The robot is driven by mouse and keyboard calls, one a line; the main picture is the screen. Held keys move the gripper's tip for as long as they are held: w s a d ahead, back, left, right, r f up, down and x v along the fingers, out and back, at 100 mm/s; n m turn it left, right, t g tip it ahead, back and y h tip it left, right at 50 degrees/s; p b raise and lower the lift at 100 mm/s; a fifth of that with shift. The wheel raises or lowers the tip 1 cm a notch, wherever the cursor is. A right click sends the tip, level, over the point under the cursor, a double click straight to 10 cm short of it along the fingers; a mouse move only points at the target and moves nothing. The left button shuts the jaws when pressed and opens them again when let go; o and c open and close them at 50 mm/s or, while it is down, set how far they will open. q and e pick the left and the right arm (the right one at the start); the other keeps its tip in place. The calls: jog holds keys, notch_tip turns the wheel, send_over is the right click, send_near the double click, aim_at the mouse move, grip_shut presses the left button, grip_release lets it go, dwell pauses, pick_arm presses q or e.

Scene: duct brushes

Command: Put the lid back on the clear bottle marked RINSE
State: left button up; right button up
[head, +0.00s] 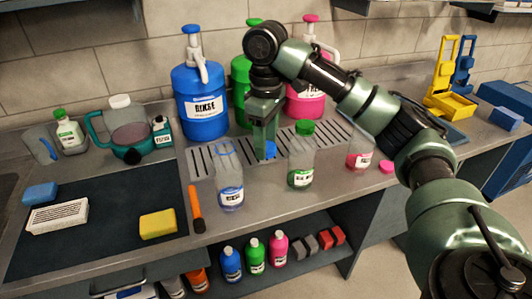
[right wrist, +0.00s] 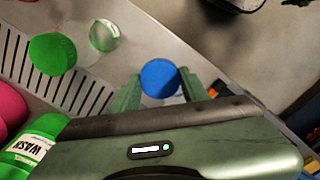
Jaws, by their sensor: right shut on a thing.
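My right gripper (head: 266,156) points down over the counter's slotted drain, shut on a blue lid (head: 270,149). In the right wrist view the lid (right wrist: 160,78) sits between the two fingers (right wrist: 158,92). The clear bottle with blue liquid (head: 230,180) stands upright and open, left of and nearer than the gripper. Its small label is too small to read; the big blue jug (head: 203,108) behind reads RINSE. The lid is apart from the bottle. My left gripper is not in view.
A clear bottle with a green cap (head: 301,160) stands just right of the gripper. An open bottle with pink liquid (head: 359,153) and a pink lid (head: 387,167) are further right. An orange-handled tool (head: 196,208) lies left of the blue bottle. Green and pink jugs stand behind.

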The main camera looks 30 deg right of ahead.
dwell(0.4)
jog(key=s+a+f+m, duration=0.6)
jog(key=s+a+f, duration=0.4)
jog(key=s+a, duration=0.3)
jog(key=shift+s+a+f, duration=0.2)
jog(key=shift+s+f, duration=0.1)
jog(key=shift+s, duration=0.8)
